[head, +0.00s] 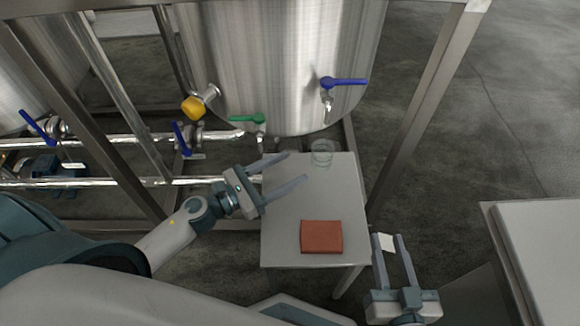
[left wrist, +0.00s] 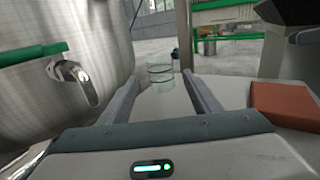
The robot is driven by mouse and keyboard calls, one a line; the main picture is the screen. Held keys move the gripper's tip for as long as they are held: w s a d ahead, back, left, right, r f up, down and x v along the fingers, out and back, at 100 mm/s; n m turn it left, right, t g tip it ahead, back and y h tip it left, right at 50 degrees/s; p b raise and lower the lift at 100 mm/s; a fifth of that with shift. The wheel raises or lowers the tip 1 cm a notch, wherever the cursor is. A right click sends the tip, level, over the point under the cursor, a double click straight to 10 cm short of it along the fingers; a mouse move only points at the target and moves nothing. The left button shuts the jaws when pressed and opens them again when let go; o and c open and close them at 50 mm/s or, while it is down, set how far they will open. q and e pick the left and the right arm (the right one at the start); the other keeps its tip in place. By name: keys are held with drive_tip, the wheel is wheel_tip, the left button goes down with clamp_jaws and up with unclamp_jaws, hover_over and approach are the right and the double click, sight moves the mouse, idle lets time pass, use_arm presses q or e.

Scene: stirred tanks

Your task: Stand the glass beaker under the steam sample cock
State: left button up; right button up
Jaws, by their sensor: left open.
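The clear glass beaker (head: 322,153) stands upright at the back edge of a small table (head: 285,225). My left gripper (head: 295,167) is open and empty over the table, its fingers pointing toward the beaker but short of it. In the left wrist view the beaker (left wrist: 160,75) shows ahead, between the finger lines. Two cocks are on the tank above: one with a blue handle (head: 345,82), nearly above the beaker, and one with a green handle (head: 247,119) to its left. No label tells which is steam. My right gripper (head: 388,238) is open beside the table's front right corner.
A red-brown block (head: 321,237) lies at the table's front. The steel tank (head: 275,60) and a frame post (head: 425,100) border the table. A yellow-capped fitting (head: 196,103) and pipes are at left. A pale patch shows between my right fingers. The table's middle is clear.

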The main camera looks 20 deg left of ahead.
idle(0.4)
